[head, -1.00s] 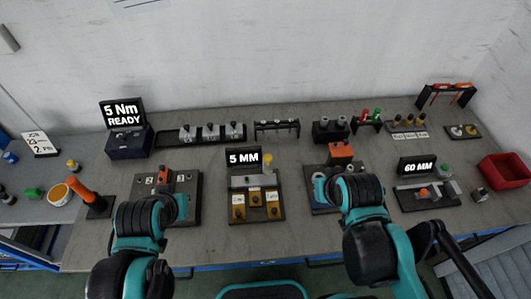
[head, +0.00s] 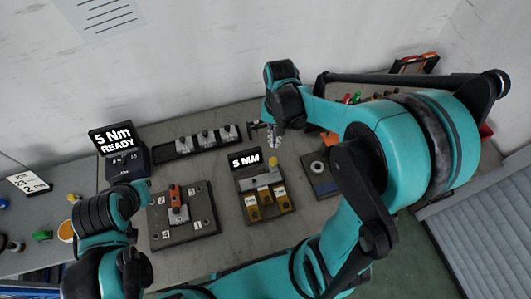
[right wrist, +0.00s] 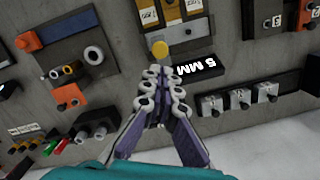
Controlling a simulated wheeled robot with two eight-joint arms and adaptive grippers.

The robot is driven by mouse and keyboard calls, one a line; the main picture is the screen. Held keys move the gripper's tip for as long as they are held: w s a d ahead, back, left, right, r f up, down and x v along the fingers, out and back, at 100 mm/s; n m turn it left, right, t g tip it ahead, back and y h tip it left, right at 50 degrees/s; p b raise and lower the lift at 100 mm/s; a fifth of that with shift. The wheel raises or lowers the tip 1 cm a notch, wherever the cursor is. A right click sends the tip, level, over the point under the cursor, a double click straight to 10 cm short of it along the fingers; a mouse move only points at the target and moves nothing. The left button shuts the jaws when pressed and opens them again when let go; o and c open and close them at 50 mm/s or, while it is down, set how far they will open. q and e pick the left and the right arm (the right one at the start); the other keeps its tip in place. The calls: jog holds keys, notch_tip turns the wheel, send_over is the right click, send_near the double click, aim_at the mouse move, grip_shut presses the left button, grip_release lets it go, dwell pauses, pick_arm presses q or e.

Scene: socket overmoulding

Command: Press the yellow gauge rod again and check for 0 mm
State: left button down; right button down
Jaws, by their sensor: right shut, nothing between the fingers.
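The yellow gauge rod (head: 273,163) stands at the back right of the gauge station, beside its display (head: 245,160), which reads 5 MM. The rod's round yellow top (right wrist: 160,49) shows uncovered in the right wrist view, with the same display (right wrist: 198,64) close by. My right gripper (head: 274,146) is shut and empty. Its fingertips (right wrist: 160,76) appear just short of the rod's top in the wrist view; I see no clear contact. My left arm is at the left, but its fingers are hidden.
The gauge plate holds several brass-coloured blocks (head: 266,204) in front. A numbered plate with an orange-topped part (head: 174,194) lies to the left. A dark rack of grey sockets (head: 208,137) and the 5 Nm READY display (head: 115,143) stand behind. My right arm hides much of the right side.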

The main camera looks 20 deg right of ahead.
aim_at(274, 159)
jog(key=shift+f, duration=0.15)
jog(key=f+b, duration=0.1)
jog(key=f, duration=0.1)
jog(key=f+b, duration=0.4)
jog(key=shift+s+a+f, duration=0.15)
jog(key=shift+s+f, duration=0.2)
dwell(0.3)
